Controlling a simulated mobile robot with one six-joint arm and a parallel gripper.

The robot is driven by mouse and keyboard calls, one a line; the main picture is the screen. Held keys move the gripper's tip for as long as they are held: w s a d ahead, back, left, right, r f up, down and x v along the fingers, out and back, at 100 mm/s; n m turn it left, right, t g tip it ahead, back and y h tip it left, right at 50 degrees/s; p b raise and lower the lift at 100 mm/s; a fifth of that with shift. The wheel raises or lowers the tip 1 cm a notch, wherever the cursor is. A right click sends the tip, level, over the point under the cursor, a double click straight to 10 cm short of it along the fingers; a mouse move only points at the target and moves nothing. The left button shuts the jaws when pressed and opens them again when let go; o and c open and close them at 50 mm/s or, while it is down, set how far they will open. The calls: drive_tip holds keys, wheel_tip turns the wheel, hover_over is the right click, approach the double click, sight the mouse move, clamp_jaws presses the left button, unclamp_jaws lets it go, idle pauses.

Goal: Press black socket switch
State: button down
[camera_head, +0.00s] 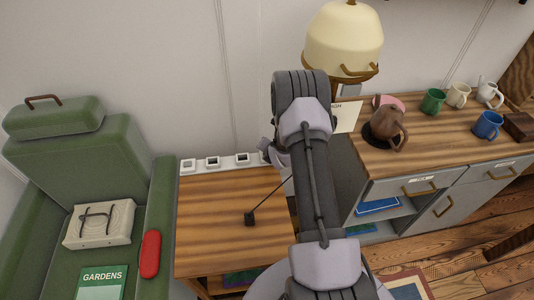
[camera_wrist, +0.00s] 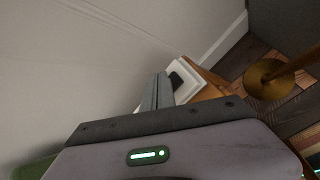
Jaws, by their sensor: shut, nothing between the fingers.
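A white socket strip (camera_head: 226,166) runs along the back edge of the wooden side table, against the wall. It carries several square sockets with dark inserts. In the wrist view, one white socket end (camera_wrist: 186,90) shows with a black switch (camera_wrist: 176,79) on it. My gripper (camera_wrist: 160,76) is shut and empty, its fingertips just left of the black switch; whether they touch it I cannot tell. In the head view my gripper (camera_head: 268,152) is at the strip's right end, partly hidden by my arm.
A lamp (camera_head: 343,40) and a counter with a brown teapot (camera_head: 388,125) and mugs are right.

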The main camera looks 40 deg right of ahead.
wheel_tip(320, 180, up, 6)
drive_tip(key=shift+p, duration=1.25)
drive_tip(key=s+a+r+m, duration=0.2)
drive_tip(key=a+r+m, duration=0.25)
drive_tip(key=r, duration=0.45)
drive_tip(key=s+a+r+m+g+y, duration=0.1)
drive_tip(key=s+a+r+m, duration=0.1)
drive_tip(key=a+r+m, duration=0.45)
drive_tip(key=s+a+r+m, duration=0.2)
drive_tip(key=a+r, duration=0.1)
drive_tip(key=r, duration=0.7)
drive_tip(key=s+a+r+m+g+y, duration=0.1)
drive_tip(key=s+a+r+m, duration=0.3)
drive_tip(key=s, duration=0.9)
drive_tip(key=s+a+r+m+y, duration=0.3)
drive_tip(key=s+a+r+m, duration=0.1)
drive_tip(key=s+a+m, duration=0.6)
drive_tip(key=s+a, duration=0.3)
drive_tip(key=shift+a+r+g, duration=0.4)
